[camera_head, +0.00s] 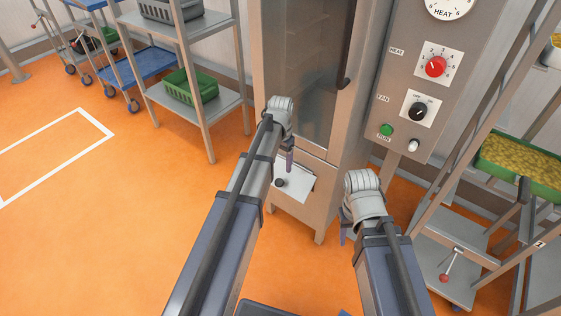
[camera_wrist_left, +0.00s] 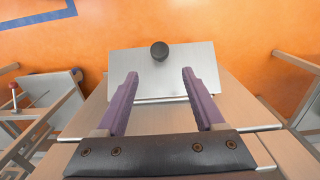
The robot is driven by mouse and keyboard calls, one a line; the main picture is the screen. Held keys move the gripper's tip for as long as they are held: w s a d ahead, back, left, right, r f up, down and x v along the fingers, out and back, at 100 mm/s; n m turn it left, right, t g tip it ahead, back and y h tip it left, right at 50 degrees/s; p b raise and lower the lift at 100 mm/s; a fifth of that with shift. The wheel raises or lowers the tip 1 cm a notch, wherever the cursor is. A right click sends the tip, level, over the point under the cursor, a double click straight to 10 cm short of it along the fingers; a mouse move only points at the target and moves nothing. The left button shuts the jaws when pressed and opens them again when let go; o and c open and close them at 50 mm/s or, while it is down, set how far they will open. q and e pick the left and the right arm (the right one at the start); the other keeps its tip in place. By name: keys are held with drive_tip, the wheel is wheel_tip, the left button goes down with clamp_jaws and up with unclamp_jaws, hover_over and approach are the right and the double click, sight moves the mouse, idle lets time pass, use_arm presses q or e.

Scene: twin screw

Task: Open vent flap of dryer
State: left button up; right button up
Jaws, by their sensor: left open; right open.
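The dryer (camera_head: 330,150) is a tall metal cabinet in the middle of the head view. Its vent flap (camera_head: 300,184) is a pale metal plate low on the front, with a dark round knob (camera_head: 280,183). In the left wrist view the flap (camera_wrist_left: 190,55) appears tilted out from the body; how far I cannot tell. My left gripper (camera_wrist_left: 160,73) is open and empty, its purple fingers pointing toward the knob (camera_wrist_left: 159,51), which sits just beyond and between the tips. My right gripper (camera_head: 344,234) is open in front of the dryer, its fingers mostly hidden by its wrist.
A control panel (camera_head: 420,85) with red and black knobs and a green button is at upper right. A trolley (camera_head: 445,265) and a green tray of yellow pieces (camera_head: 520,160) stand right. A shelf rack (camera_head: 205,110) stands left. Open orange floor lies at left.

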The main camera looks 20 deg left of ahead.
sight(279, 182)
use_arm(q)
drive_tip(key=shift+o, duration=0.2)
drive_tip(key=s+t+b, duration=0.1)
drive_tip(key=s+f+t, duration=0.1)
drive_tip(key=s+a+f+h+b, duration=0.1)
drive_tip(key=shift+s+t+b, duration=0.35)
drive_tip(key=shift+s+t, duration=0.05)
drive_tip(key=shift+s+a+r+t+h+b, duration=0.2)
drive_tip(key=shift+a+t+h+b, duration=0.1)
drive_tip(key=shift+t, duration=0.5)
drive_tip(key=shift+f, duration=0.1)
drive_tip(key=b+x, duration=0.7)
drive_tip(key=shift+w+f, duration=0.1)
drive_tip(key=shift+f, duration=0.25)
drive_tip(key=shift+c, duration=0.2)
clamp_jaws()
